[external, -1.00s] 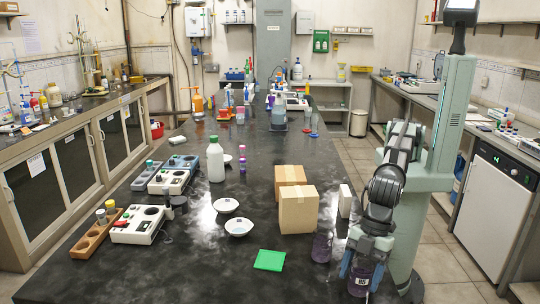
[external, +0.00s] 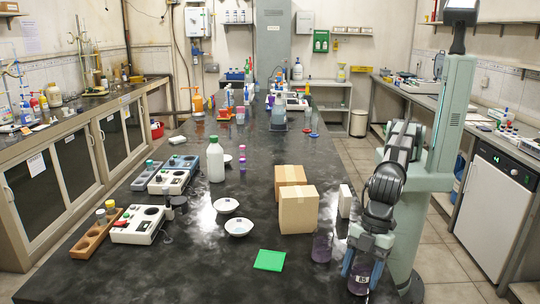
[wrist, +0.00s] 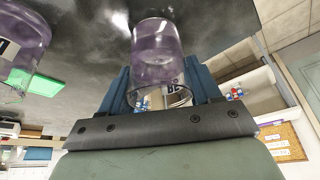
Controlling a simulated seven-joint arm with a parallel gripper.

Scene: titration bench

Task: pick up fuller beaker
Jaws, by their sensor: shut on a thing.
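My gripper (external: 361,266) is shut on a labelled clear beaker (external: 359,283) with purple liquid, at the near right edge of the bench. In the wrist view its blue fingers stand on either side of this held beaker (wrist: 157,60), and the label is partly hidden. A second beaker (external: 322,248) with purple liquid stands on the black bench top, just left of and behind my gripper. It also shows at the left edge of the wrist view (wrist: 24,42), partly cut off. I cannot clearly compare the two liquid levels.
Two cardboard boxes (external: 298,211) and a white box (external: 345,201) stand behind the beakers. A green pad (external: 270,260) lies to the left, with white bowls (external: 239,227) beyond it. The bench's front middle is clear.

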